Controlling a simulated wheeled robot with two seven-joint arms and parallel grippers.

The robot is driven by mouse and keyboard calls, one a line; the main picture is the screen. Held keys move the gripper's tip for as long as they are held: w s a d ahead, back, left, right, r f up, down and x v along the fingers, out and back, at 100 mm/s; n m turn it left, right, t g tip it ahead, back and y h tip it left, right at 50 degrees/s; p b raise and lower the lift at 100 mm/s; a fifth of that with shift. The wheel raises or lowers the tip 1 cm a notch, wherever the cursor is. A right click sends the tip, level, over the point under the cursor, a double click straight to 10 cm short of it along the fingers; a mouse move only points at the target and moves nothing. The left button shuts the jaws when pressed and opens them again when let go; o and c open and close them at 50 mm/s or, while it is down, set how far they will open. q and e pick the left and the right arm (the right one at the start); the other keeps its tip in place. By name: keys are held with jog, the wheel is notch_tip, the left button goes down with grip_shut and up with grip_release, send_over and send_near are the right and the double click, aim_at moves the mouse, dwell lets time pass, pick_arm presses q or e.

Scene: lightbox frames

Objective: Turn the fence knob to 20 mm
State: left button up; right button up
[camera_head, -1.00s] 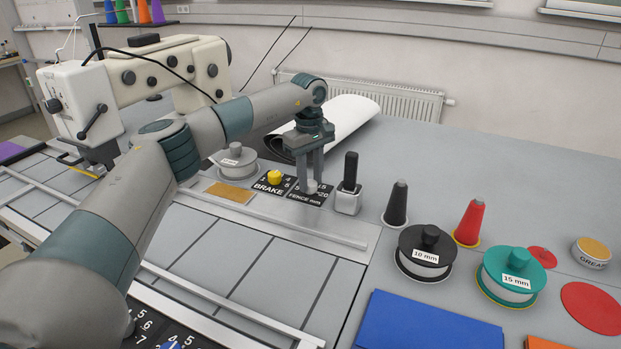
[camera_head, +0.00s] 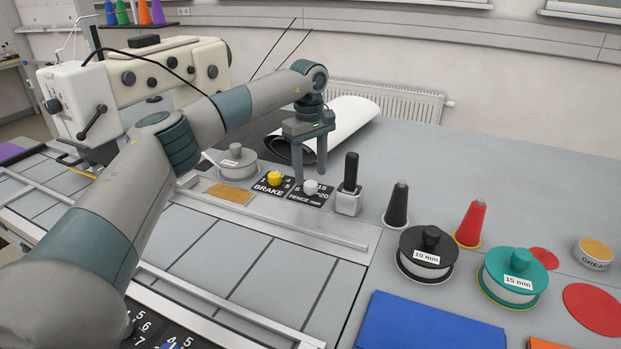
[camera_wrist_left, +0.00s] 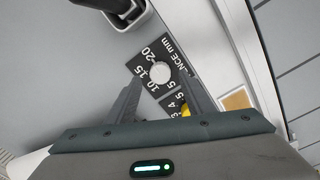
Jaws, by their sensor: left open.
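The fence knob (camera_head: 310,187) is a small pale round knob on a black plate marked FENCE mm. In the left wrist view the knob (camera_wrist_left: 160,72) sits among the numbers 5, 10, 15 and 20; I cannot make out a pointer on it. My left gripper (camera_head: 309,171) points down above the knob, open and empty, its fingers apart on either side. In the left wrist view the gripper (camera_wrist_left: 161,88) has the knob showing between and beyond its fingertips. My right gripper is not in view.
The yellow brake knob (camera_head: 274,177) is just left of the fence plate. A block with a black upright handle (camera_head: 349,185) stands close on the right. A rolled white sheet (camera_head: 345,125) lies behind. Black and red cones and labelled spools (camera_head: 425,253) stand further right.

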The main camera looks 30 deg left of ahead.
aim_at(309, 184)
pick_arm(q)
notch_tip(309, 184, up, 14)
jog(key=b, duration=0.1)
jog(key=shift+s+r, duration=0.15)
jog(key=shift+r, duration=0.05)
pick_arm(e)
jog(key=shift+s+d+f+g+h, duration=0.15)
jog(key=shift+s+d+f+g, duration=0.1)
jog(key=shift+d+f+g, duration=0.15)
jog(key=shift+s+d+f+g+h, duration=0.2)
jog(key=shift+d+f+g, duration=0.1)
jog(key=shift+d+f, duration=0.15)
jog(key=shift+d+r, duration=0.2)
